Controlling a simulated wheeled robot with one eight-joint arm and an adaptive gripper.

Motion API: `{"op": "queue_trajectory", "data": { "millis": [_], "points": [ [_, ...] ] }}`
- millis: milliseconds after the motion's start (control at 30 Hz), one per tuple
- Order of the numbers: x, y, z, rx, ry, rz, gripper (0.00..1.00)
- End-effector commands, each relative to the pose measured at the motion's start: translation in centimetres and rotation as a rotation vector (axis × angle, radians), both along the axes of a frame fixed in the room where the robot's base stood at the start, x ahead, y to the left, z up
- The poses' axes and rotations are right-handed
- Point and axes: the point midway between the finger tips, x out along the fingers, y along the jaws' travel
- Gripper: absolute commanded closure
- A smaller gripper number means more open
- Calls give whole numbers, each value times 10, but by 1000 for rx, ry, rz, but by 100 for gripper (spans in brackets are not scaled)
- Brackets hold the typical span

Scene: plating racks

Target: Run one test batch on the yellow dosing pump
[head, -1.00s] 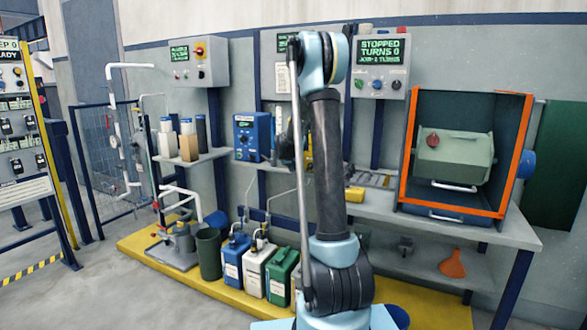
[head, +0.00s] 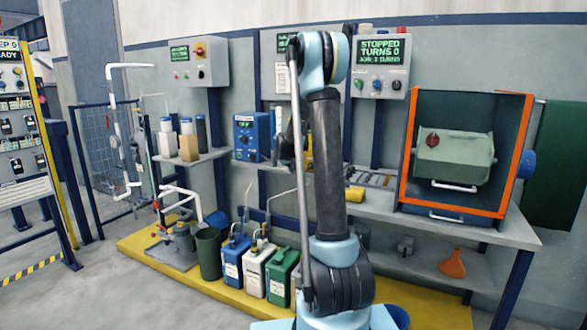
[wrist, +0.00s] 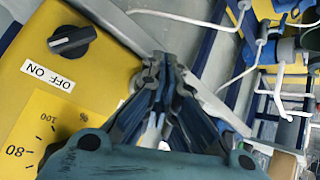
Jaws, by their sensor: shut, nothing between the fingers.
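The yellow dosing pump (wrist: 105,62) fills the left of the wrist view. It has a black rotary switch (wrist: 72,41) with a pale mark on its left side, above an upside-down OFF/ON label (wrist: 47,76). I cannot tell which setting it points to. A percent dial with marks 80 and 100 is partly hidden by my gripper's body. In the head view only a sliver of the pump (head: 308,152) shows beside my arm. My gripper (wrist: 162,62) is shut and empty, in front of the pump's right edge, apart from the switch.
A blue pump (head: 252,136) reading OFF stands left of my arm on the bench. A control box (head: 380,62) reads STOPPED, TURNS 0. An orange-framed cabinet (head: 403,195) stands right. Blue, white and green jugs (head: 281,278) stand below. White pipes (wrist: 185,17) cross the wrist view.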

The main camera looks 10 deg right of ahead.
Motion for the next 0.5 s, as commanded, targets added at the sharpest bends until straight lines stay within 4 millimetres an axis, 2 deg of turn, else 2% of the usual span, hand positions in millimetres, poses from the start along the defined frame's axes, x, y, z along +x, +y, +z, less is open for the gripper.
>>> {"op": "queue_trajectory", "data": {
  "millis": [200, 500],
  "points": [
    [-8, 5, 0, 0, 0, 0, 100],
    [-9, 6, 0, 1, 0, -1, 100]
  ]
}}
